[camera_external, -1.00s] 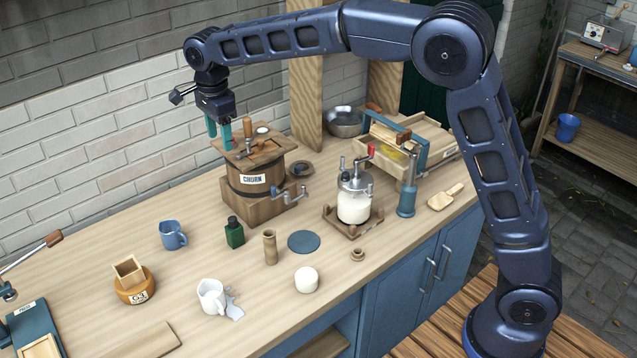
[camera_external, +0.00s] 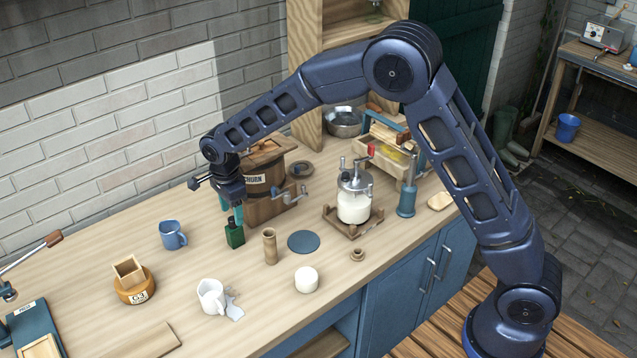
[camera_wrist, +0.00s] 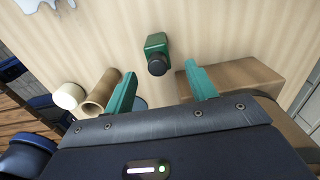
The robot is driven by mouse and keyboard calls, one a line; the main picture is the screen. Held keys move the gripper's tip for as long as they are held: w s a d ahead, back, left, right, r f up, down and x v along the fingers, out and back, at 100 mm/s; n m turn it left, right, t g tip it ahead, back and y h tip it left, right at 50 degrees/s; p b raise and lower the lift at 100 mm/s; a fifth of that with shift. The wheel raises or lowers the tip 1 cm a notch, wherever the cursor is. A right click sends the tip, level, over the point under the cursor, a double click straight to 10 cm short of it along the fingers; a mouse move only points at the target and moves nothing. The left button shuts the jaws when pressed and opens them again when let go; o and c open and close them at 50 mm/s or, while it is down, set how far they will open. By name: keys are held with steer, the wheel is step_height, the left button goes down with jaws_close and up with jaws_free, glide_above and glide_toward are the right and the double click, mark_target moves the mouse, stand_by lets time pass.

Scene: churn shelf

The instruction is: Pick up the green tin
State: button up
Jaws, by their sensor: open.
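The green tin (camera_external: 235,237) is a small dark green block with a black cap, standing upright on the wooden counter in front of the churn. It also shows in the wrist view (camera_wrist: 157,45), ahead of and between the fingers. My gripper (camera_external: 231,209) is just above the tin in the external view, pointing down. In the wrist view, the two green fingers of my gripper (camera_wrist: 160,92) are spread apart with nothing between them. The fingers do not appear to touch the tin.
The wooden churn (camera_external: 262,180) stands close behind my gripper. A wooden cylinder (camera_external: 270,246) stands right of the tin, and a blue mug (camera_external: 173,235) stands to its left. A white mug (camera_external: 211,297) is beside a spill (camera_external: 234,309). The counter (camera_external: 205,262) between them is clear.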

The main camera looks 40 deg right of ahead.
mark_target(234, 230)
step_height(234, 230, down, 7)
steer(key=shift+s+a+f, duration=0.1)
steer(key=shift+a+f, duration=0.05)
steer(key=c, duration=1.1)
